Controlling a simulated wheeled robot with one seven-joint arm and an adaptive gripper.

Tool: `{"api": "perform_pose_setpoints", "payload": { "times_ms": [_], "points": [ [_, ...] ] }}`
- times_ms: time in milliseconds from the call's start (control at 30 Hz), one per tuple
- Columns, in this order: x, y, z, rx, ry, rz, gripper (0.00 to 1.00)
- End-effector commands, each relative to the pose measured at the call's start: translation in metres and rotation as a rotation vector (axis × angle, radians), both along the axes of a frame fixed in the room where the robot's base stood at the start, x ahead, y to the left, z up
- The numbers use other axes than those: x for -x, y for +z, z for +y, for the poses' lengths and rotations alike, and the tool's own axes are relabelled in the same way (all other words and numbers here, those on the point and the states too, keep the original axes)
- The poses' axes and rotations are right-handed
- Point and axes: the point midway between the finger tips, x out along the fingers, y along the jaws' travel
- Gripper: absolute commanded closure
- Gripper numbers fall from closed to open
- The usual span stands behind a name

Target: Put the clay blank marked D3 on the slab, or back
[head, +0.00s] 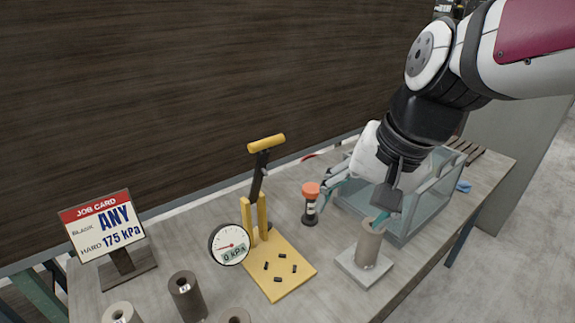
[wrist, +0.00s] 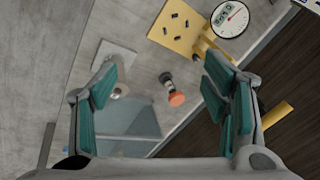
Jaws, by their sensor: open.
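A grey-brown clay blank (head: 368,249) stands upright on a pale square slab (head: 347,266); no mark on it can be read. In the wrist view the blank (wrist: 121,91) shows end-on beside the left finger, with the slab (wrist: 112,52) under it. My gripper (head: 357,200) is open and empty, above the table between the slab and the glass tank; in the wrist view its teal-padded fingers (wrist: 166,88) are wide apart. One finger overlaps the blank's top in the head view; I cannot tell whether they touch. A dark blank (head: 186,296) with a small unreadable label stands at front left.
A pale blank (head: 121,314) and another blank (head: 236,318) are cut off at the bottom edge. A yellow press (head: 285,263) with a gauge (head: 229,245) at 0 kPa stands mid-table. An orange-capped object (head: 310,200), a glass tank (head: 437,203) and a job card (head: 103,228) stand around.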

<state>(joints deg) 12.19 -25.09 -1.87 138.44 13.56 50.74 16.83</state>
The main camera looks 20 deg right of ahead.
Motion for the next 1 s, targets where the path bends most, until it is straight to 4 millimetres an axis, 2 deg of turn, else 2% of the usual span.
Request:
{"api": "perform_pose_setpoints", "payload": {
  "times_ms": [33, 133, 333, 1000],
  "points": [
    [0.012, 0.008, 0.009, 0.067, 0.119, -0.039, 0.32],
    [0.032, 0.016, 0.018, 0.191, 0.318, -0.095, 0.32],
    [0.054, 0.024, 0.023, 0.347, 0.548, -0.158, 0.32],
    [0.057, 0.026, 0.022, 0.377, 0.586, -0.168, 0.32]
  ]
}}
